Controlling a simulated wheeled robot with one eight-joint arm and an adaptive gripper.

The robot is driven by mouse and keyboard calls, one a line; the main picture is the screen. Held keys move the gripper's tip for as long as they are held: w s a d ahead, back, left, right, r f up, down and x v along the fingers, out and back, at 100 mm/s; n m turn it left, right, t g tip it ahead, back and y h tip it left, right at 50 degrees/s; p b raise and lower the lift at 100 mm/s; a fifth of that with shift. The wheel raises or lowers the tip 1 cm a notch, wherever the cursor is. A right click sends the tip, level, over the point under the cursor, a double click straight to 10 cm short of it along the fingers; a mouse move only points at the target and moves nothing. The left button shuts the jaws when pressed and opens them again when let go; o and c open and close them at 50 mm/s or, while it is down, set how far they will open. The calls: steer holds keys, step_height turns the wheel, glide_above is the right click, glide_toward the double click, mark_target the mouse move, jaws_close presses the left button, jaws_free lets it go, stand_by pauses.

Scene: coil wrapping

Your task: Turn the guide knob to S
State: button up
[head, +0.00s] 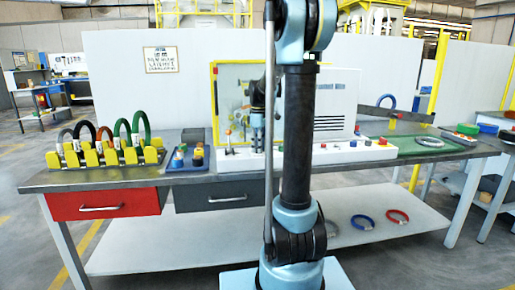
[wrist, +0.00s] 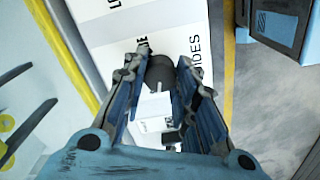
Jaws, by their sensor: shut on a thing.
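In the wrist view, the guide knob (wrist: 159,74) is a dark round knob on a white panel (wrist: 112,22). Black lettering beside it reads "GUIDES", with other letters partly cut off. My gripper (wrist: 160,60) has its two fingers on either side of the knob, shut on it. A white pointer-like part shows just below the knob between the fingers. I cannot read which setting the knob is at. In the head view, my arm hides the knob; the white wrapping machine (head: 337,105) stands behind the arm.
A rack of coloured coils (head: 105,152) stands at the left of the bench, beside a blue tray (head: 187,163). A control strip with buttons (head: 340,152) runs along the front of the machine. A green mat (head: 405,148) with a coil lies at the right. Coils lie on the lower shelf (head: 180,240).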

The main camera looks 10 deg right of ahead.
steer(key=shift+w+n, duration=0.15)
steer(key=shift+n, duration=0.25)
steer(key=o, duration=1.1)
step_height(320, 180, up, 12)
steer(key=shift+f, duration=0.1)
